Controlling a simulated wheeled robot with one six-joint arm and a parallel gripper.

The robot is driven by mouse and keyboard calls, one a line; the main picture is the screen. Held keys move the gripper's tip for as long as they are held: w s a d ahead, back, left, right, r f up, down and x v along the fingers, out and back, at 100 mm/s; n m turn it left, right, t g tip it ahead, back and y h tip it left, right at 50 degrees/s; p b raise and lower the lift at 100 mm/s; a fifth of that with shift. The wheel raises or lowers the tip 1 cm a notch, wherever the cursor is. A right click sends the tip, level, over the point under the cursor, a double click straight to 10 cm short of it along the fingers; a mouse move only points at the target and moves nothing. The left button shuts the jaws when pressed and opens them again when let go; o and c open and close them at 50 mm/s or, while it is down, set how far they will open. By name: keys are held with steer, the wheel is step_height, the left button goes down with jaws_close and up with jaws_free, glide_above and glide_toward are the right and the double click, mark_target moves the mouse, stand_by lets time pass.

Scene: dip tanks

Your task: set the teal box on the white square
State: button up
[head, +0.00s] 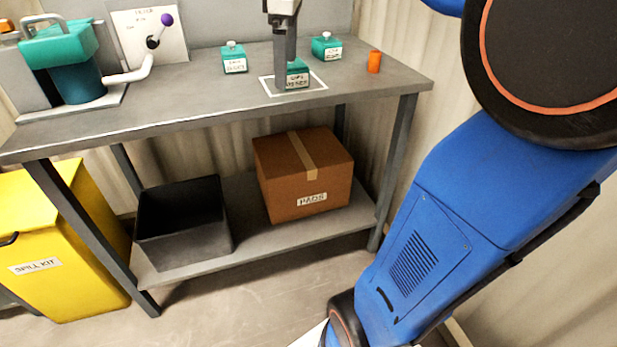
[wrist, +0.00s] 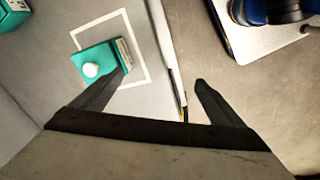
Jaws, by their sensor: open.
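A teal box (head: 299,68) with a white knob and a label stands upright on the white square (head: 263,84), an outline on the grey bench. In the wrist view the box (wrist: 92,60) hides part of the outline (wrist: 138,58) on its left side. I cannot tell whether it overlaps that line. My gripper (head: 283,86) points down in front of the box and hides part of it. In the wrist view my gripper (wrist: 160,78) is open, with nothing between its fingers. Its left finger is close beside the box; contact is unclear.
Two more teal boxes stand on the bench, one to the left (head: 235,64) and one behind right (head: 326,50). An orange cylinder (head: 374,62) is near the right end. A teal-topped pump (head: 75,65) with a white pipe is at left. The bench (head: 185,90) is clear at front left.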

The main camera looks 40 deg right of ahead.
steer(key=s+a+f+m+t, duration=0.1)
steer(key=s+a+f+m, duration=0.3)
steer(key=s+f, duration=0.6)
steer(key=s+a+f+m+t, duration=0.2)
steer(key=s+a+f+m, duration=0.2)
steer(key=s+f, duration=0.6)
step_height(320, 180, down, 2)
steer(key=shift+s+f+m, duration=0.15)
steer(key=shift+f+m, duration=0.1)
steer(key=shift+m, duration=0.65)
